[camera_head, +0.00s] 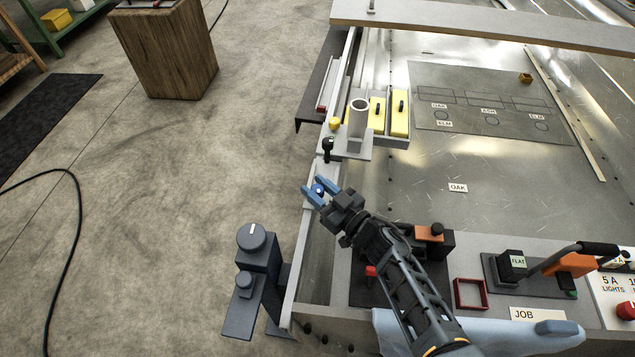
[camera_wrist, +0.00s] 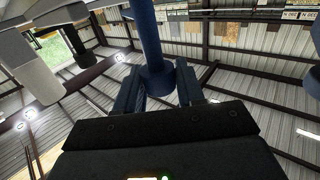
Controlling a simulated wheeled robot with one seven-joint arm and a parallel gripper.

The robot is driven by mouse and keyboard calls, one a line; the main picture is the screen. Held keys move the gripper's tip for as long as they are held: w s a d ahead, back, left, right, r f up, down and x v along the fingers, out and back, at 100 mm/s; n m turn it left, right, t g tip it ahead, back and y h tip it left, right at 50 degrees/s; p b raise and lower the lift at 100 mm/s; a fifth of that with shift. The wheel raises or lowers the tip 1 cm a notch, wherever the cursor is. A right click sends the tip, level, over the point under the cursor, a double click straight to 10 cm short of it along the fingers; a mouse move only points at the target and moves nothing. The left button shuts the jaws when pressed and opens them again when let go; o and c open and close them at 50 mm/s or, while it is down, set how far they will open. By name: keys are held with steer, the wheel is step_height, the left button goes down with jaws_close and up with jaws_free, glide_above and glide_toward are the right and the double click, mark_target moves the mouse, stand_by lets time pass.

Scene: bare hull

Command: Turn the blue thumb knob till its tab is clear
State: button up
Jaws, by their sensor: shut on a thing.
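The blue thumb knob (camera_head: 318,189) sits on the grey rail along the left edge of the bench. Only a small part of it shows between the fingers in the head view. My gripper (camera_head: 315,191) has its blue-tipped fingers shut on it, one on each side. In the wrist view a dark blue round stem with a wider collar (camera_wrist: 157,76) stands between the two fingers of my gripper (camera_wrist: 158,90). I cannot make out the knob's tab in either view.
A black-topped post (camera_head: 327,146), a grey upright tube (camera_head: 359,116) and yellow blocks (camera_head: 400,112) stand just beyond the knob. A grey dial post (camera_head: 257,245) stands at the lower left. A red square frame (camera_head: 470,294) lies right of my arm. The metal bench top is mostly clear.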

steer(key=n+g+y+b, duration=0.1)
steer(key=n+g+y, duration=0.1)
steer(key=g, duration=0.1)
steer(key=shift+w+d+f+n+g+b, duration=0.2)
steer(key=shift+n+g+b, duration=0.1)
steer(key=shift+n+b, duration=0.1)
steer(key=n+g+b, duration=0.1)
steer(key=n+g+y+b, duration=0.1)
steer(key=g+b, duration=0.1)
steer(key=n+g+y+b, duration=0.1)
steer(key=g+b, duration=0.1)
steer(key=shift+s+a+f+n, duration=0.1)
steer(key=shift+a+f+n, duration=0.05)
steer(key=shift+f+n, duration=0.15)
steer(key=n+g+b, duration=0.2)
steer(key=g+b, duration=0.1)
steer(key=b, duration=0.2)
steer(key=n+g+b, duration=0.2)
steer(key=g+b, duration=0.2)
steer(key=shift+s+r+b, duration=0.1)
steer(key=shift+b, duration=0.25)
steer(key=shift+r+n+g+h+b, duration=0.15)
steer(key=shift+n+g+h+b, duration=0.15)
steer(key=shift+n+g+b, duration=0.8)
steer(key=shift+b, duration=0.45)
steer(key=shift+a+r+g, duration=0.1)
steer(key=shift+r+g, duration=0.15)
steer(key=shift+g, duration=0.15)
steer(key=o, duration=0.9)
steer(key=shift+b, duration=0.3)
